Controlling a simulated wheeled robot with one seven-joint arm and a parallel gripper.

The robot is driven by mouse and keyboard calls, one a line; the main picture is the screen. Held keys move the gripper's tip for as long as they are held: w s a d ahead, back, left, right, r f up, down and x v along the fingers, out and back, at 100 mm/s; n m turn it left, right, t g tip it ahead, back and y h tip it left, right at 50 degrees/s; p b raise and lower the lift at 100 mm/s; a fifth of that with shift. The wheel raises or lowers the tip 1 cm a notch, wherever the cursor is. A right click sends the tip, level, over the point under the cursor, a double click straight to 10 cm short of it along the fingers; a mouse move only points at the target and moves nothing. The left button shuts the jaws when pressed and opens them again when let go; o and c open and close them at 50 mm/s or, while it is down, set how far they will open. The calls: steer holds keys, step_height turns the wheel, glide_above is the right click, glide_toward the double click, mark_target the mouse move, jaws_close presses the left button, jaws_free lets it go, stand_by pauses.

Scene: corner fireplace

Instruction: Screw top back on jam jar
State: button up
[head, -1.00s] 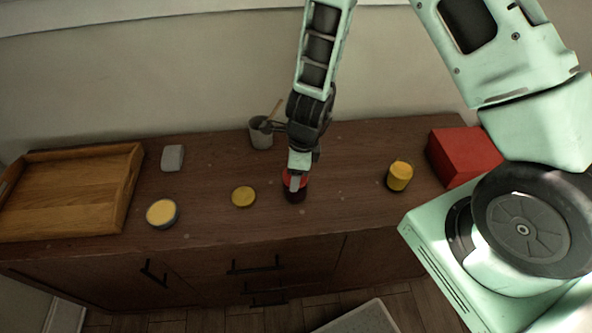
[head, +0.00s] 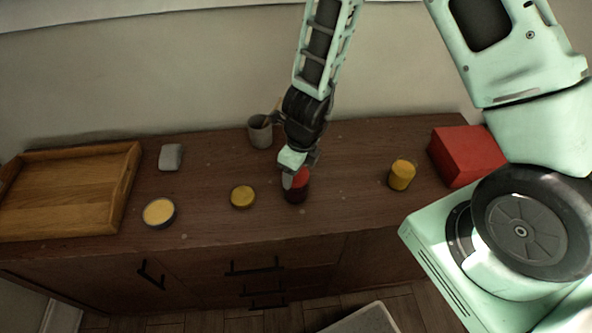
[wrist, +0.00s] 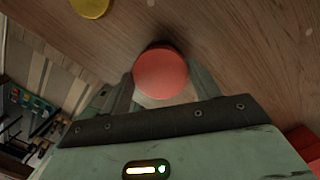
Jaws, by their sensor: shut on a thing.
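A dark jam jar (head: 296,195) stands on the brown cabinet top near its front edge. A round red lid (head: 302,175) is at its mouth; I cannot tell whether it is screwed tight. The red lid (wrist: 160,73) lies between the two fingers in the wrist view. My gripper (head: 294,180) comes down from above and is shut on the red lid, hiding part of it and of the jar. In the wrist view my gripper (wrist: 163,90) has one finger on each side of the lid.
A yellow-topped jar (head: 402,175) and red box (head: 465,155) stand right. A grey cup (head: 260,132) is behind. A wooden tray (head: 128,190) and grey block (head: 171,157) are further left.

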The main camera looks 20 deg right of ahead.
steer(key=shift+m, duration=0.4)
steer(key=o, duration=1.4)
steer(key=shift+o, duration=0.2)
steer(key=shift+r, duration=0.1)
steer(key=shift+r+p, duration=1.45)
steer(key=shift+p, duration=0.1)
